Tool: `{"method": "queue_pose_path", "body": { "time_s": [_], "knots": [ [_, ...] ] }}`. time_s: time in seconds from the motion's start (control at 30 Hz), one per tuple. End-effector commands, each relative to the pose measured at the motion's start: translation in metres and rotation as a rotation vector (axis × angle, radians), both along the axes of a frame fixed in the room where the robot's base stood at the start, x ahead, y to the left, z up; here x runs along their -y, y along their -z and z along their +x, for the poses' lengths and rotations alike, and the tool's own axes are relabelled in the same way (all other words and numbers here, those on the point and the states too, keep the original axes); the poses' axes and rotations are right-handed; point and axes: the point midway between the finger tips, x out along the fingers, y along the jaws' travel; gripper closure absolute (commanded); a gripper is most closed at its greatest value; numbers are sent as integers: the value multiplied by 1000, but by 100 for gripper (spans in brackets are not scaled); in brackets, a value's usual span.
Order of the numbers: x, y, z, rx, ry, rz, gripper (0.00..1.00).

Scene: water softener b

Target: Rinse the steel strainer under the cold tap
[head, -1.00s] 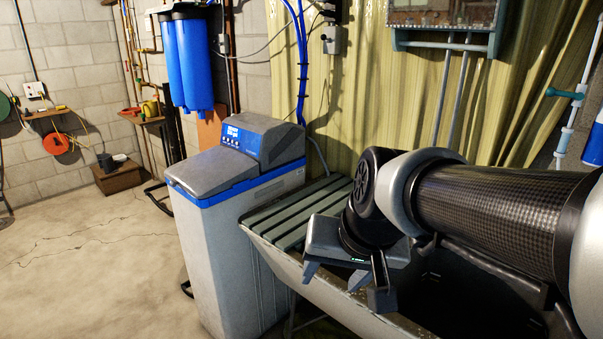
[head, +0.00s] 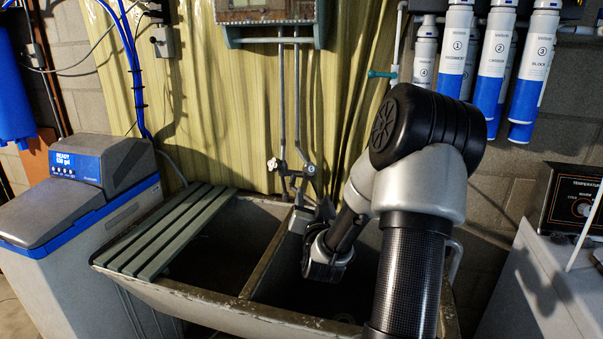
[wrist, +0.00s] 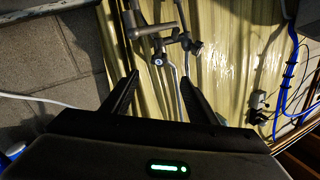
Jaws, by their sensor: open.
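The tap (head: 293,182) stands at the back of the double sink, with two pipes rising from it and a handle on each side. I cannot tell which handle is cold. My gripper (head: 314,212) is open and empty, above the right basin, with its fingers towards the tap. In the wrist view the tap (wrist: 165,38) appears upside down, beyond the spread fingertips of my gripper (wrist: 160,88). I cannot tell the exact distance between them. The steel strainer does not show in either view, and the right basin's dark floor is partly hidden by my arm.
The stone sink (head: 265,262) has a divider between its basins. A slatted board (head: 165,235) covers part of the left one. A water softener (head: 90,220) stands at left. Filter cartridges (head: 495,65) hang at upper right, above a white cabinet with a temperature box (head: 570,205).

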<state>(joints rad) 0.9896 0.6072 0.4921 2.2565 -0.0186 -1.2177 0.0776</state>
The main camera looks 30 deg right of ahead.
Motion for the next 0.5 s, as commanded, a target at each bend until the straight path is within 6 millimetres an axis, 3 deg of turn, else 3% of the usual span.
{"method": "queue_pose_path", "body": {
  "time_s": [0.17,0.5],
  "knots": [
    [12,-2,14,16,7,-4,47],
    [51,-1,75,15,7,-3,47]
  ]
}}
